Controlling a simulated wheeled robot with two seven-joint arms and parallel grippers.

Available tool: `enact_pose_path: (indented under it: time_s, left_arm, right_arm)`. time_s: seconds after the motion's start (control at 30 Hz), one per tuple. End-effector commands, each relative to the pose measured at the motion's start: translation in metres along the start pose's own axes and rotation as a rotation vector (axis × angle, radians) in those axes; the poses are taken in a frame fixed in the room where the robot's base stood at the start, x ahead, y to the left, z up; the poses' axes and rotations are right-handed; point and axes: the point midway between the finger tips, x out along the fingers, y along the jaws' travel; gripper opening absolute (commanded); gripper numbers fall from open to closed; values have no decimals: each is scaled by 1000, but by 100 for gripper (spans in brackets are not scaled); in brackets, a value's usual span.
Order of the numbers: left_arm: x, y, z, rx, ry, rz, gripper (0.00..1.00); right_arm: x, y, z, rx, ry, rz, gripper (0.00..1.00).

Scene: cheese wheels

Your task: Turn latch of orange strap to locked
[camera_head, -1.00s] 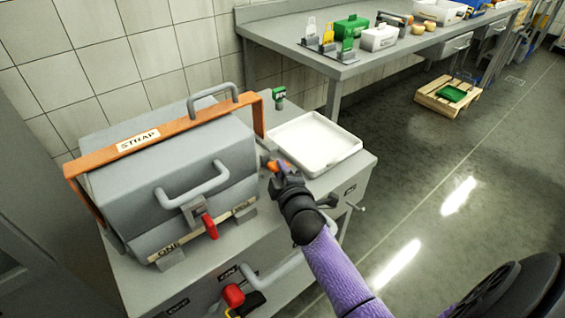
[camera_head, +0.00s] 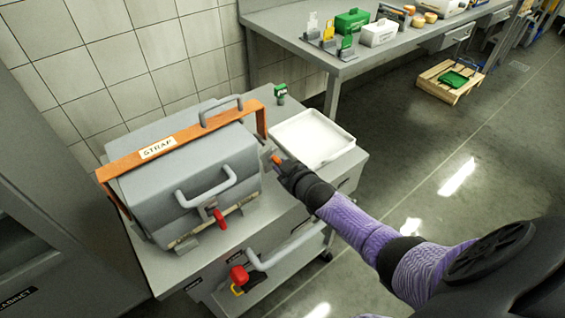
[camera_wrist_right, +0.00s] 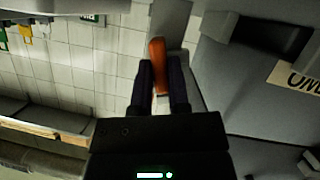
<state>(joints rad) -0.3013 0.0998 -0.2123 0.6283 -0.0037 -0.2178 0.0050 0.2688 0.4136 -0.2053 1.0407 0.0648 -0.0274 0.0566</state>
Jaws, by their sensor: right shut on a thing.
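The orange strap (camera_head: 186,138), labelled STRAP, runs over the grey box (camera_head: 180,180) on the cart. Its small orange latch handle (camera_head: 276,159) shows at the box's right side. My right gripper (camera_head: 284,168) is at this handle. In the right wrist view the orange handle (camera_wrist_right: 158,62) stands between the two dark fingers of my right gripper (camera_wrist_right: 159,88), which are shut on it. The latch's base is mostly hidden, so I cannot tell its exact setting. My left gripper is not in view.
A white tray (camera_head: 312,139) sits on the cart just behind my right gripper. A red latch (camera_head: 220,218) is on the box front, and another red handle (camera_head: 239,274) is on the cart front. A workbench (camera_head: 345,62) stands behind; the floor at right is open.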

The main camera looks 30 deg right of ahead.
Motion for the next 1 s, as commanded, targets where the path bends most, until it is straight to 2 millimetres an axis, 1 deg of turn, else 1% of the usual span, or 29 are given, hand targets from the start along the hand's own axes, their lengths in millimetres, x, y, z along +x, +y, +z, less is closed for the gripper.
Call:
enact_pose_path:
  time_s: [0.2, 0.5, 0.7, 1.0]
  left_arm:
    - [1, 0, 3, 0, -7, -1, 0]
    - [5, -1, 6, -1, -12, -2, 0]
    - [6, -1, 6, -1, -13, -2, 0]
    - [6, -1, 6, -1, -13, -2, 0]
  right_arm:
    - [0, 2, 2, 143, -2, -60, 0]
    - [0, 2, 2, 273, -1, -113, 0]
    - [0, 2, 1, 310, -1, -129, 0]
    - [0, 2, 1, 321, 0, -132, 0]
